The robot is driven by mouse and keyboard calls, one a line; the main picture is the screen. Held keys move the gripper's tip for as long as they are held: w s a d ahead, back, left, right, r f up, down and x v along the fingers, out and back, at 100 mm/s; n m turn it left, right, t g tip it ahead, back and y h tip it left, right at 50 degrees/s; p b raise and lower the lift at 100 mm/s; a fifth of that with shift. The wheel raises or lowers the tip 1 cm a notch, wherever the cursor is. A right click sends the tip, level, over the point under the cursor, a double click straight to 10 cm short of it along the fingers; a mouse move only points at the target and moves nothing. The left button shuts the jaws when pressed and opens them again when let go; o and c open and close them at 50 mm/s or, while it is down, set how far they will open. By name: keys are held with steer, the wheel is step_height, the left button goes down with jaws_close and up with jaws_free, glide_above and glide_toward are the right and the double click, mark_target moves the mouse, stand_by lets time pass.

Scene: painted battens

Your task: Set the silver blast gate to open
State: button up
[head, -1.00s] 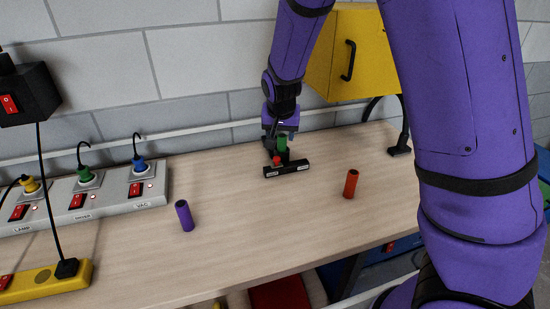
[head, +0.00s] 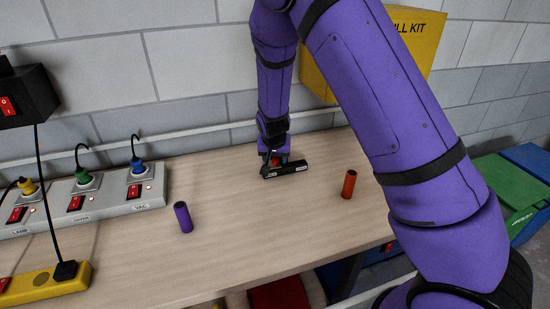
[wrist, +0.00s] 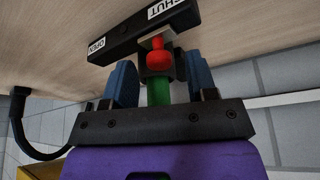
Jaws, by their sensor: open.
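The blast gate is a black bar (head: 290,169) at the back of the bench with a red knob (head: 275,162) near its left end. In the wrist view the knob (wrist: 159,58) stands before a small grey plate (wrist: 148,44), nearer the SHUT label (wrist: 165,8) than the OPEN label (wrist: 97,46). My gripper (wrist: 160,80) is open, its blue fingers on either side of the knob and apart from it. A green cylinder (wrist: 158,93) shows between the fingers behind the knob. In the head view my gripper (head: 273,158) largely hides the plate and the green cylinder.
A grey switched socket strip (head: 105,203) and a yellow strip (head: 40,283) lie at left. A yellow box (head: 415,40) hangs behind my arm. The middle of the bench is clear.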

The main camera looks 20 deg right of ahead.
steer(key=shift+w+d+f, duration=0.1)
steer(key=shift+w+f, duration=0.05)
steer(key=shift+f, duration=0.2)
steer(key=shift+c, duration=0.2)
jaws_close()
steer(key=shift+d, duration=1.35)
steer(key=shift+o, duration=0.2)
jaws_free()
steer(key=shift+r, duration=0.1)
